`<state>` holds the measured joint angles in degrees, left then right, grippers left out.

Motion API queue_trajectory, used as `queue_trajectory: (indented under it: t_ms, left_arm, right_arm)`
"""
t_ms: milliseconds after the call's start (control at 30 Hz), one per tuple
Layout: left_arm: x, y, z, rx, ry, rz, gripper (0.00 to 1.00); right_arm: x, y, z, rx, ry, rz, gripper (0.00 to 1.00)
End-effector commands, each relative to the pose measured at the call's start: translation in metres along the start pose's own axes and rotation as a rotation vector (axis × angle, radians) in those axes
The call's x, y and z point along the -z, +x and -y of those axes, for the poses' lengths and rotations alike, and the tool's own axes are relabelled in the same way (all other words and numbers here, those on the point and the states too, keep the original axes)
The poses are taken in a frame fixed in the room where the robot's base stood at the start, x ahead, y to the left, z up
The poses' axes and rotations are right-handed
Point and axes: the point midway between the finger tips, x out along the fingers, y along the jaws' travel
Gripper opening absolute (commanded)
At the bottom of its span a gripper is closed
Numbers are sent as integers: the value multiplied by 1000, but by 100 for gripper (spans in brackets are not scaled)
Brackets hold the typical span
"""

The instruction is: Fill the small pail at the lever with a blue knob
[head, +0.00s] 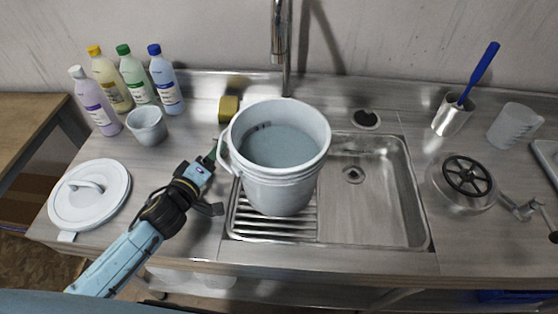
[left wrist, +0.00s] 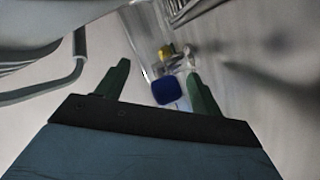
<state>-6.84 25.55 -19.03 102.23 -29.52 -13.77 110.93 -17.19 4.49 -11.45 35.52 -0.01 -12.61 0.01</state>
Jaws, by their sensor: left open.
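A small light-grey pail (head: 147,126) stands on the counter at the left, in front of the bottles. A large white bucket (head: 285,196) stands over the ribbed drainer left of the sink basin; its inside looks grey-blue, perhaps liquid. My left gripper (head: 211,158) is open, with its green fingertips close to the bucket's left side and handle. I cannot tell whether they touch. In the left wrist view, a blue rounded block (left wrist: 167,90) shows between the open fingers; I cannot tell what it is. No lever with a blue knob is clear in the head view. My right gripper is out of view.
Several bottles (head: 133,78) stand at the back left. A white lid (head: 89,194) lies at the front left. A yellow sponge (head: 228,108) and a tall tap (head: 279,40) are behind the bucket. The sink basin (head: 375,205) is empty.

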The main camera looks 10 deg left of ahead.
Motion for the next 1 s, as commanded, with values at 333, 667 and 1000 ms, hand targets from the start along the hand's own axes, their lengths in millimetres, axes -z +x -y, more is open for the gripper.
queue_trajectory:
  t_ms: [333, 667, 1000]
  left_arm:
    - [-1, -22, -1, 2, -2, 0, 67]
    - [-2, -39, -2, 1, -2, -1, 67]
    - [-2, -40, -1, 1, -1, -1, 67]
  right_arm:
    - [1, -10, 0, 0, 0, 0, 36]
    - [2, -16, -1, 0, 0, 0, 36]
    - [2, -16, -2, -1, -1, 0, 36]
